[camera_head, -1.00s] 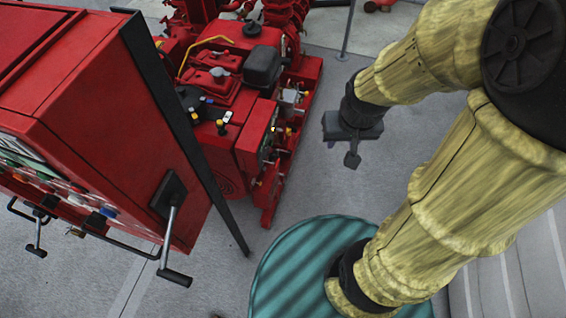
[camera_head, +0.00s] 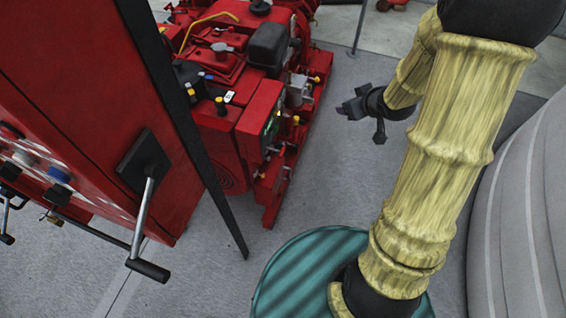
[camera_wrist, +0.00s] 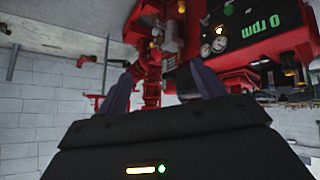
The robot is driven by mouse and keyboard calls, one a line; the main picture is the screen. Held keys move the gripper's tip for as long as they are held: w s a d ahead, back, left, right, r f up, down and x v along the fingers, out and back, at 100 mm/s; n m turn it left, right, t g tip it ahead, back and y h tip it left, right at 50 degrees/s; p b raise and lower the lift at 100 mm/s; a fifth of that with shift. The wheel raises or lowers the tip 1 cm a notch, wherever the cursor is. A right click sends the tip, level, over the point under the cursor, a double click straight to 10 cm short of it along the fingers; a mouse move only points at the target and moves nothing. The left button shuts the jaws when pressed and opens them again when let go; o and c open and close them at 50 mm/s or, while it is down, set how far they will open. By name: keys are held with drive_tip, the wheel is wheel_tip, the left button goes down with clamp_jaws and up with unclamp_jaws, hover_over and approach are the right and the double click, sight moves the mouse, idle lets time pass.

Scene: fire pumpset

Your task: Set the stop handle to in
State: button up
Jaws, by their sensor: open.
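The red engine of the pumpset (camera_head: 240,130) stands at upper middle in the head view. On it are a black knob with a yellow top (camera_head: 221,105) and small yellow-tipped parts by its right-hand panel (camera_head: 272,125). I cannot tell for sure which part is the stop handle. My gripper (camera_head: 347,103) is open and empty, in free air to the right of the engine, pointing left towards it. In the wrist view the open fingers (camera_wrist: 160,88) show below the red pump parts, and the panel with gauges (camera_wrist: 212,44) and a green "0 rpm" display (camera_wrist: 262,23) is upper right.
A red cabinet (camera_head: 80,90) with a black-gripped lever (camera_head: 143,215) fills the left, with a black post (camera_head: 185,120) at its edge. A grey ribbed object (camera_head: 530,200) stands at the right. Grey floor (camera_head: 310,180) between engine and arm is clear.

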sight(283, 151)
wheel_tip(283, 151, down, 16)
drive_tip(key=w+a+n+y+b, duration=0.2)
drive_tip(key=a+n+y+b, duration=0.15)
drive_tip(key=y+b, duration=0.5)
drive_tip(key=s+f+n+g+y+b, duration=0.2)
drive_tip(key=s+f+n+y+b, duration=0.1)
drive_tip(key=s+f+y+b, duration=0.3)
wheel_tip(283, 151, down, 2)
drive_tip(key=s+b, duration=0.1)
drive_tip(key=b, duration=0.2)
drive_tip(key=shift+d+y+b, duration=0.3)
drive_tip(key=shift+y+b, duration=0.05)
drive_tip(key=shift+s, duration=0.1)
drive_tip(key=b+x, duration=0.2)
drive_tip(key=x, duration=0.6)
drive_tip(key=b+x, duration=0.1)
drive_tip(key=x, duration=0.8)
drive_tip(key=shift+a+f+b, duration=0.2)
drive_tip(key=shift+a+b, duration=0.05)
drive_tip(key=shift+b, duration=0.15)
